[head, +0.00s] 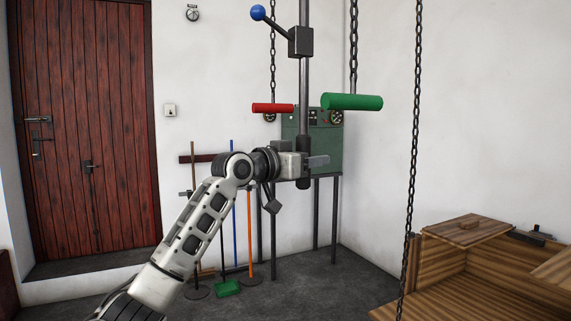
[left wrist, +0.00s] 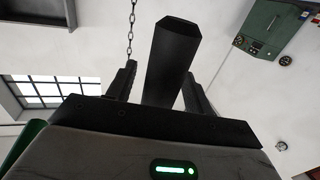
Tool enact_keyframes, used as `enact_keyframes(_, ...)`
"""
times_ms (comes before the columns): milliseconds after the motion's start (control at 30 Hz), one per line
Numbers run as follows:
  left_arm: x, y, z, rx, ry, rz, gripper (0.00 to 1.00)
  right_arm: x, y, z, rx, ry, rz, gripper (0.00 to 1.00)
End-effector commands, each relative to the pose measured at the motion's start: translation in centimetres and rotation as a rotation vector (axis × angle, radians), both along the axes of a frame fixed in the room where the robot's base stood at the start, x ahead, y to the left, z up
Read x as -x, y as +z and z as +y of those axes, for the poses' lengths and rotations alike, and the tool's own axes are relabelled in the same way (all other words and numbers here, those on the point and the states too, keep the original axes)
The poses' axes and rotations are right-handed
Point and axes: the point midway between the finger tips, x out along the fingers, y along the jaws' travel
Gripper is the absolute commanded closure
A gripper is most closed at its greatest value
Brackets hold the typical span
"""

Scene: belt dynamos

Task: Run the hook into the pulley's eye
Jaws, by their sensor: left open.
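My left gripper (head: 310,162) reaches in from the left at the black lower grip (head: 303,184) of an upright grey pole (head: 304,85). In the left wrist view the open fingers (left wrist: 160,88) stand on either side of the dark bar (left wrist: 172,55), with a gap showing on the left; contact is unclear. I cannot make out a hook or a pulley's eye in either view. My right gripper is not in view.
A blue-knobbed lever (head: 257,12) sticks out from a box (head: 300,41) on the pole. A red handle (head: 272,108) and a green handle (head: 352,102) hang on chains. A loose chain (head: 412,160) hangs right. A green cabinet (head: 327,142) stands behind; a wooden bench (head: 470,280) stands lower right.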

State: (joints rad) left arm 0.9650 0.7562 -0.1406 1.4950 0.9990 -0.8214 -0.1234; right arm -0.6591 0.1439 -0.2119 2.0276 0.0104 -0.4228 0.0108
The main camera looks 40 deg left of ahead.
Motion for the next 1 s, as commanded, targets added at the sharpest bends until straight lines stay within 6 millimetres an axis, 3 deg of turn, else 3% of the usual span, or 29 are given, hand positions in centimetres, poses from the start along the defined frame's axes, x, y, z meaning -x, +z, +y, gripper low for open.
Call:
enact_keyframes(300, 6.7, -0.6, 1.4, -0.007, 0.003, 0.000, 0.48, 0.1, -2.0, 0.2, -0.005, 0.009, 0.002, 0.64)
enact_keyframes(600, 12.8, -0.4, 2.6, -0.003, 0.002, 0.001, 0.48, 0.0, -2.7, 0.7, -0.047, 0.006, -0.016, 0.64)
enact_keyframes(800, 14.6, -0.2, 3.0, -0.001, 0.000, 0.001, 0.48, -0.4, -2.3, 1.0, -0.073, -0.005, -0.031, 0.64)
enact_keyframes(1000, 14.9, 0.0, 3.0, -0.001, 0.000, 0.000, 0.48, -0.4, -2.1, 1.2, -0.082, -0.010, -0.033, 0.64)
